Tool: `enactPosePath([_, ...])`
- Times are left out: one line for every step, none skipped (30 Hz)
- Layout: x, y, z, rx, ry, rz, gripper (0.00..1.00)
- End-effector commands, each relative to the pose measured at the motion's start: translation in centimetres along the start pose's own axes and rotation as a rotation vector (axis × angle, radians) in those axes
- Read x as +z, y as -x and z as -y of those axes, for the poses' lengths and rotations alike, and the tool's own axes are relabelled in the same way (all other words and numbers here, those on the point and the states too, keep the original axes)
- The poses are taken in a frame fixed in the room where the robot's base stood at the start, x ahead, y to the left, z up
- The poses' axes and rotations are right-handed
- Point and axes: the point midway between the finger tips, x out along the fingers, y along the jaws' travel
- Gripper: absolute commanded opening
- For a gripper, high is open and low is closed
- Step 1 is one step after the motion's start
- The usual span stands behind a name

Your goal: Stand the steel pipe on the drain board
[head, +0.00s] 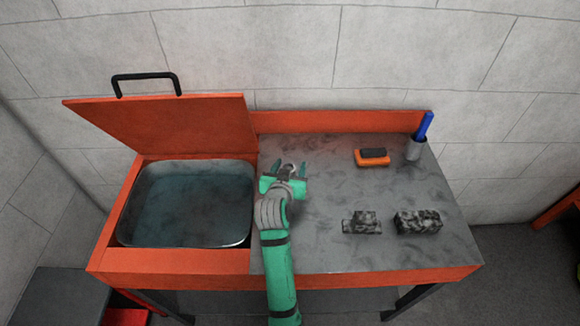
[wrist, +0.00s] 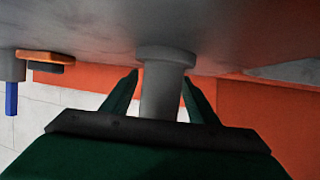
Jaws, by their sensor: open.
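The steel pipe (wrist: 162,92) is a grey cylinder with a wider collar at one end. In the wrist view, which is upside down, it stands upright with the collar at the grey drain board (wrist: 80,25); the collar appears to rest on it. My gripper (wrist: 160,76) is open, with a finger on each side of the pipe and slim gaps between. In the head view my gripper (head: 289,172) is over the left part of the drain board (head: 325,185), and it mostly hides the pipe.
An open water-filled basin (head: 185,205) with a raised orange lid (head: 170,125) is at left. An orange-and-black brush (head: 372,157), a grey cup (head: 415,150) with a blue handle, and two mottled dark metal parts (head: 362,223) (head: 418,221) are at right. The board's middle is clear.

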Motion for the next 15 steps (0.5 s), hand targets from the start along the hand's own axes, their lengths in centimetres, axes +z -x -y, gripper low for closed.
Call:
enactPosePath([-0.2,0.1,0.0,0.000,0.000,-0.001,0.54])
enactPosePath([-0.3,0.1,0.0,0.000,0.000,-0.002,0.54])
enactPosePath([-0.3,0.4,0.0,0.000,0.000,0.000,0.54])
enactPosePath([-0.3,0.7,0.0,-0.001,0.000,0.000,0.54])
enactPosePath([-0.2,1.1,0.1,-0.001,-0.001,0.000,0.54])
enactPosePath([-0.2,1.7,0.1,-0.002,-0.001,0.000,0.54])
enactPosePath([-0.2,2.2,0.1,-0.002,-0.001,-0.001,0.54])
enactPosePath([-0.3,2.7,0.1,-0.002,-0.001,-0.001,0.54])
enactPosePath([-0.2,3.5,0.1,-0.002,-0.001,-0.001,0.54])
enactPosePath([-0.2,4.2,0.1,-0.002,-0.001,0.000,0.54])
enactPosePath([-0.3,4.8,0.1,-0.002,-0.001,-0.001,0.54])
enactPosePath([-0.3,5.6,0.0,-0.001,0.000,-0.001,0.54])
enactPosePath([-0.2,6.3,0.1,-0.001,0.000,-0.001,0.54])
enactPosePath([-0.3,6.9,0.1,-0.002,0.000,-0.001,0.54])
enactPosePath([-0.2,7.6,0.1,-0.002,0.000,-0.001,0.54])
